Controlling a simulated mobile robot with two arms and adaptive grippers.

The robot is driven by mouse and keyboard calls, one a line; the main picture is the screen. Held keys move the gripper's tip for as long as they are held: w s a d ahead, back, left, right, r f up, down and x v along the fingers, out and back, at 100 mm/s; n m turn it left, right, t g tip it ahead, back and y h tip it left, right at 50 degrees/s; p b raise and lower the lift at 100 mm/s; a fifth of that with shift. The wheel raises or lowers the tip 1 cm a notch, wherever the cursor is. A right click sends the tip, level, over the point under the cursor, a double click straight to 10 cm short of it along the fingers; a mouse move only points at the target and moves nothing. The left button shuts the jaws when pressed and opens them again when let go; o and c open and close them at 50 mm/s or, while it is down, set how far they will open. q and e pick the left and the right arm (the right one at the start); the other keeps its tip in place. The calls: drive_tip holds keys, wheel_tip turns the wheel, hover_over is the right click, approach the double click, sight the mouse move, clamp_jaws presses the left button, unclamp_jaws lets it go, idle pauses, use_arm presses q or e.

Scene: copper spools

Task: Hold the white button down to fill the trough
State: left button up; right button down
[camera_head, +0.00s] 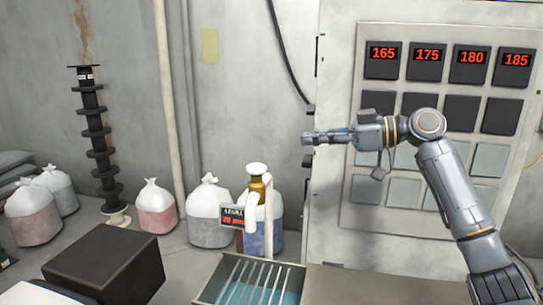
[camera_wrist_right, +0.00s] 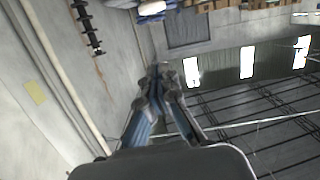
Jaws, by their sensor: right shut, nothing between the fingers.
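A trough (camera_head: 298,267) with metal bars and blue liquid inside shows at the bottom of the head view. My left gripper is not in view.
A cabinet panel (camera_head: 350,200) with red number displays stands behind my right arm. Several tied bags, including a grey one (camera_head: 210,213), stand by the wall. A black box (camera_head: 105,265) lies left of the trough. A black spool column (camera_head: 97,140) stands farther left.

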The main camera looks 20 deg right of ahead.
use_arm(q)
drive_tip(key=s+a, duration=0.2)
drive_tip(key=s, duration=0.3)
use_arm(e)
drive_tip(key=p, duration=0.5)
hover_over(256, 173)
drive_tip(key=d, duration=0.3)
drive_tip(key=f, duration=0.1)
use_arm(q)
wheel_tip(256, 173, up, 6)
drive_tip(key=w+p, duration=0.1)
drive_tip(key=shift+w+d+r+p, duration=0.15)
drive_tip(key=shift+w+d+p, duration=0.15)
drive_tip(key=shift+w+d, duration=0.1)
use_arm(e)
drive_tip(key=f, duration=0.4)
drive_tip(key=shift+w+f, duration=0.2)
drive_tip(key=shift+f, duration=0.2)
